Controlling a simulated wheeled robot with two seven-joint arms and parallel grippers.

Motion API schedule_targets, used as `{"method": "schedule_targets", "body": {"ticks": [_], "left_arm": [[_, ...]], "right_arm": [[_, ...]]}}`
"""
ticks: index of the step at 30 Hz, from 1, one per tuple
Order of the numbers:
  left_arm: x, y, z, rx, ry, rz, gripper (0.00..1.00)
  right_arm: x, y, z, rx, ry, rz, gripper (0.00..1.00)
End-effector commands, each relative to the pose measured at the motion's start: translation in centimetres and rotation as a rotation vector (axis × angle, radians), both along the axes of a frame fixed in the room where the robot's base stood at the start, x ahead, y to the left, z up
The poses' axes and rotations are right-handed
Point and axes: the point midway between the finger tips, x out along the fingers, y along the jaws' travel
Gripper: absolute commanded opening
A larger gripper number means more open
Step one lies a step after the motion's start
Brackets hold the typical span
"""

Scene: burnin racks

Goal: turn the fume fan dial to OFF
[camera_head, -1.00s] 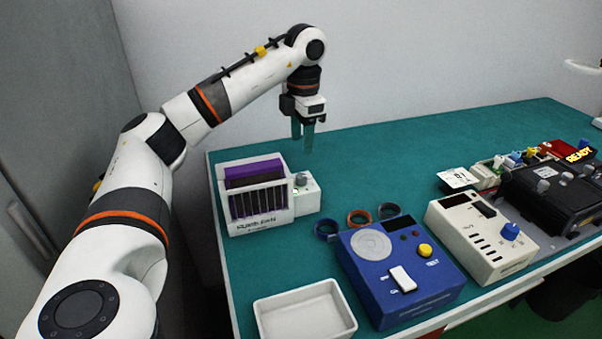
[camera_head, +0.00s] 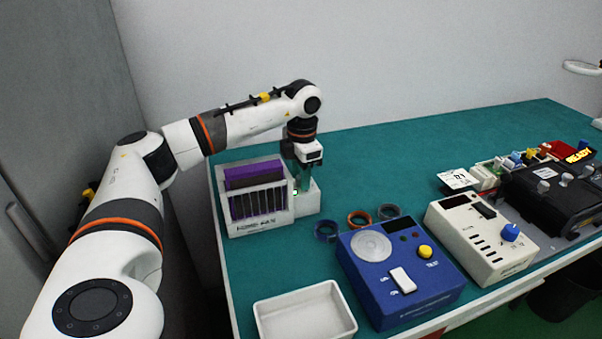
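The fume fan (camera_head: 262,224) is a white box with a purple filter and dark slats, at the back left of the green bench. Its dial sits on the small white side block (camera_head: 309,200) at its right, and my gripper hides the dial. A small green light shows beside the fingers on that block. My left gripper (camera_head: 303,186) points straight down over the block, with its fingertips at the dial's place. I cannot tell whether the fingers are around the dial or touching it. My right gripper is not in view.
A blue tester (camera_head: 385,300) with a yellow button and white switch stands in front right, with several wire rolls (camera_head: 358,218) behind it. A white tray (camera_head: 262,322) is at the front edge. A cream box with a blue knob (camera_head: 510,232) and black equipment (camera_head: 545,205) stand right.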

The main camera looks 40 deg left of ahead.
Motion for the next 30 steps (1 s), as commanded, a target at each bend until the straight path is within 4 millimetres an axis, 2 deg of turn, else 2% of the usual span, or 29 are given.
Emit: {"method": "schedule_targets", "body": {"ticks": [1, 6, 17, 30], "left_arm": [[0.0, 0.0, 0.0, 0.0, 0.0, 0.0, 0.3], [0.0, 0.0, 0.0, 0.0, 0.0, 0.0, 0.02], [0.0, 0.0, 0.1, -0.001, 0.001, 0.06, 0.02], [0.1, -0.1, 0.2, 0.0, 0.0, 0.402, 0.02]], "right_arm": [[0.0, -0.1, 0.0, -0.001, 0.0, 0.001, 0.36], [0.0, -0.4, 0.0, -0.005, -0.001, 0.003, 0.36], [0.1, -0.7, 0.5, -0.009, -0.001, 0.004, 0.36], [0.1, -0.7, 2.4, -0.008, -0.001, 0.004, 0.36]]}}
